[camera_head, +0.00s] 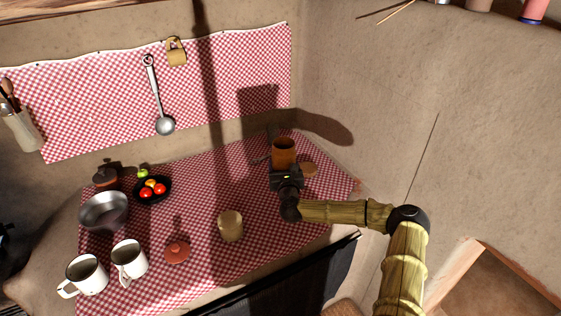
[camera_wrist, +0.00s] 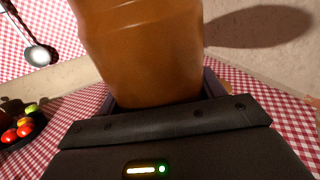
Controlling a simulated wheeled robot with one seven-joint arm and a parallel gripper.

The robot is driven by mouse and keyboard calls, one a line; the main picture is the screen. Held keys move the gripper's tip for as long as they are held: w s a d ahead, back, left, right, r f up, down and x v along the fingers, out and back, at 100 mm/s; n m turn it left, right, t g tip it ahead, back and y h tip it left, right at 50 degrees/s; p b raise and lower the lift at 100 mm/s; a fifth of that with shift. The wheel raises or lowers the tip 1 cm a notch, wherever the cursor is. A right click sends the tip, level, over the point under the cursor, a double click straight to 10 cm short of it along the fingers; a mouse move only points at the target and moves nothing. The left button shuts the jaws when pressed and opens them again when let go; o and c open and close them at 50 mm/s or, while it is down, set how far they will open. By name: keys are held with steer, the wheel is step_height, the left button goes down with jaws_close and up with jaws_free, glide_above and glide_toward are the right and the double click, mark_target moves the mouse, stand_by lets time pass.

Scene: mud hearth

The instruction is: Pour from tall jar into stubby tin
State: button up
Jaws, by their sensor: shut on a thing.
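The tall jar (camera_head: 284,151) is amber-brown and stands about upright near the back right of the checked cloth. It fills the middle of the wrist view (camera_wrist: 145,50). My gripper (camera_head: 285,170) is shut on the jar, with a finger showing on each side of it in the wrist view (camera_wrist: 158,95). I cannot tell whether the jar's base touches the cloth; my gripper hides it. The stubby tin (camera_head: 230,227) is pale gold and stands upright near the front of the cloth, to the left of and nearer than my gripper. The jar's contents are not visible.
A flat tan disc (camera_head: 308,169) lies right of the jar. A red-brown lid (camera_head: 177,251), two white mugs (camera_head: 129,259), a metal bowl (camera_head: 104,211) and a dark fruit plate (camera_head: 152,190) are to the left. The wall stands close behind the jar. Cloth between jar and tin is clear.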

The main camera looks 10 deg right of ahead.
steer(key=s+r+p, duration=0.2)
steer(key=s+p, duration=0.6)
steer(key=s, duration=0.3)
steer(key=s+r+y+p, duration=0.1)
steer(key=s+r+p, duration=0.2)
steer(key=s+p, duration=0.6)
steer(key=shift+s+a+n, duration=0.2)
steer(key=shift+s+n, duration=0.2)
steer(key=shift+s, duration=0.55)
steer(key=shift+w, duration=0.1)
